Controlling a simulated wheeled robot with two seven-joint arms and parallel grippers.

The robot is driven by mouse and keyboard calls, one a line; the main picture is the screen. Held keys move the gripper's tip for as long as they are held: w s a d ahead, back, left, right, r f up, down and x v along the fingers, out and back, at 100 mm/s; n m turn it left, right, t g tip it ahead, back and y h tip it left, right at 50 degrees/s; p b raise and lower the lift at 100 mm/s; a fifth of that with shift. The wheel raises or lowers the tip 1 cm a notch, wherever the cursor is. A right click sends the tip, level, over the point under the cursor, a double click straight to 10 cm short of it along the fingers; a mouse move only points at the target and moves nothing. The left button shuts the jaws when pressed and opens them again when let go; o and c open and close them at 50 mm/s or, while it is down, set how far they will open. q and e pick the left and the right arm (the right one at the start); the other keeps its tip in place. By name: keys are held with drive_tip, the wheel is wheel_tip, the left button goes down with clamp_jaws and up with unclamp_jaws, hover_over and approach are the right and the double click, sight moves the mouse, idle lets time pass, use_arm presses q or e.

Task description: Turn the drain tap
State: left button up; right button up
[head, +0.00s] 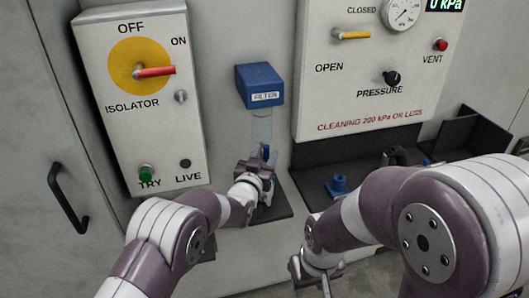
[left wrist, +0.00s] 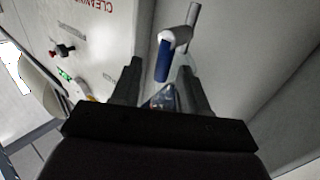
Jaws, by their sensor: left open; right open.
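The drain tap has a blue lever (left wrist: 163,60) on a grey pipe-like body in the left wrist view. A bit of blue lever (head: 266,151) also shows in the head view, under the clear filter bowl (head: 261,128). The blue filter head (head: 260,84) is fixed to the wall above. My left gripper (head: 260,165) is at the tap, below the bowl. In the left wrist view its open fingers (left wrist: 160,75) stand on either side of the lever; I cannot tell whether they touch it. My right gripper (head: 325,284) is low at the frame's bottom edge, open and partly cut off.
The isolator panel (head: 120,55) is left of the filter. The cleaning panel (head: 345,85) with its yellow lever, vent button and pressure knob is to the right. Dark shelves (head: 365,158) hold a blue fitting (head: 339,186). A cabinet handle (head: 67,198) juts out at far left.

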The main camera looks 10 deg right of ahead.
use_arm(q)
drive_tip(key=shift+w+d, duration=0.1)
drive_tip(key=shift+w, duration=0.1)
drive_tip(key=shift+w+f, duration=0.1)
drive_tip(key=shift+w, duration=0.1)
clamp_jaws()
drive_tip(key=shift+f+b, duration=0.15)
drive_tip(key=shift+b, duration=0.5)
drive_tip(key=shift+s+a+f+n+t+y+b, duration=0.1)
drive_tip(key=shift+a+f+n+t+y+b, duration=0.45)
drive_tip(key=shift+n+t+y+b, duration=2.7)
drive_tip(key=shift+w+a+f+n+g+y+b, duration=0.15)
drive_tip(key=shift+f+n+b, duration=0.8)
drive_tip(key=shift+n+b, duration=5.25)
drive_tip(key=shift+s+a+f+n+t+y+b, duration=0.25)
drive_tip(key=shift+f+n+t+y+b, duration=0.5)
drive_tip(key=shift+n+t+y+b, duration=3.7)
drive_tip(key=m+g+h+b, duration=0.1)
drive_tip(key=g+h+b, duration=0.1)
drive_tip(key=m+g+h+b, duration=0.1)
drive_tip(key=g+h+b, duration=0.1)
drive_tip(key=g+h, duration=0.1)
drive_tip(key=shift+w+a+m+g, duration=0.1)
drive_tip(key=shift+m+g, duration=0.15)
drive_tip(key=shift+m, duration=0.05)
unclamp_jaws()
